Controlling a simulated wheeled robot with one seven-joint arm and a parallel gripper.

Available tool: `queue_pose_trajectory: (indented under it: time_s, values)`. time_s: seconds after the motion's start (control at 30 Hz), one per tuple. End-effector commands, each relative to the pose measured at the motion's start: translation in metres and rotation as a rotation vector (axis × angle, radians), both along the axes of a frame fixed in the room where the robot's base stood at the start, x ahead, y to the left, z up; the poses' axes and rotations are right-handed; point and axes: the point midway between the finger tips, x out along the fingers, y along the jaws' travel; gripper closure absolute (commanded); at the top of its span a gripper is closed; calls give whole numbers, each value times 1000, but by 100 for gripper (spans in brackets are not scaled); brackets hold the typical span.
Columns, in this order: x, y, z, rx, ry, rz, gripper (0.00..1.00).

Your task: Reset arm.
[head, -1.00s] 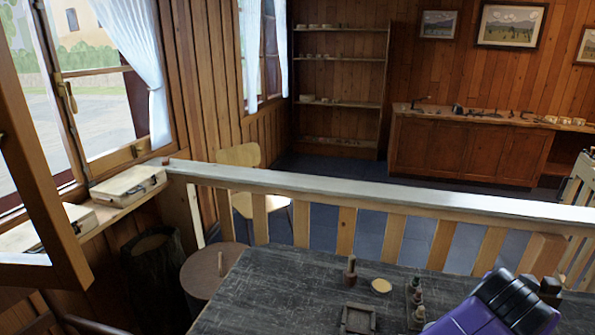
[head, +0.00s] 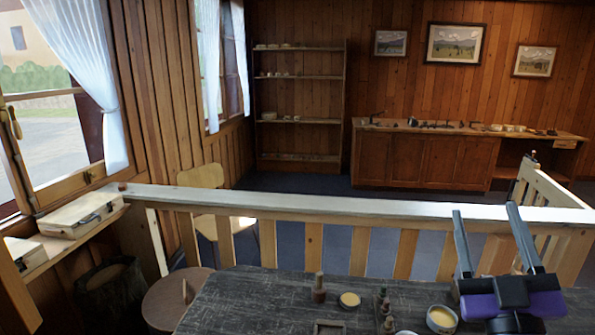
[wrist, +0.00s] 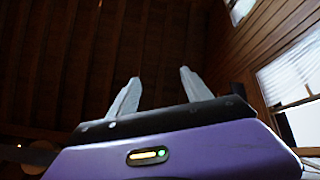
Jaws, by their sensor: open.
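My gripper (head: 485,212) is at the right of the head view, above the dark worktable (head: 255,295), with its two long grey fingers pointing up and apart. It is open and nothing is between the fingers. In the wrist view the gripper (wrist: 156,88) shows its two pale fingertips spread, with the dark ceiling and a bright window behind them. A wooden spool (head: 319,288) stands on the table, well left of the gripper.
A shallow dish (head: 349,300), a square tray (head: 329,328), a row of small turned pieces (head: 385,308) and a round bowl (head: 441,319) are on the table. A white-topped railing (head: 330,206) runs behind it. A round stool (head: 178,300) stands left.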

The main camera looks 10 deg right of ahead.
Motion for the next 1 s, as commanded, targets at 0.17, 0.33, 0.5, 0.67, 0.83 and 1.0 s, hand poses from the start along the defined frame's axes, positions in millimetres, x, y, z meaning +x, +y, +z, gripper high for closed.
queue_pose_trajectory:
  time_s: [0.17, 0.33, 0.5, 0.67, 0.83, 1.0]
  values:
    - [-26, 42, -49, -42, 76, 158, 43]
    - [-61, 74, -99, -21, 166, 291, 43]
    - [-105, 98, -149, 50, 272, 392, 43]
    - [-153, 115, -191, 155, 384, 452, 43]
    - [-208, 130, -231, 289, 515, 469, 43]
    - [-264, 142, -266, 425, 659, 439, 43]
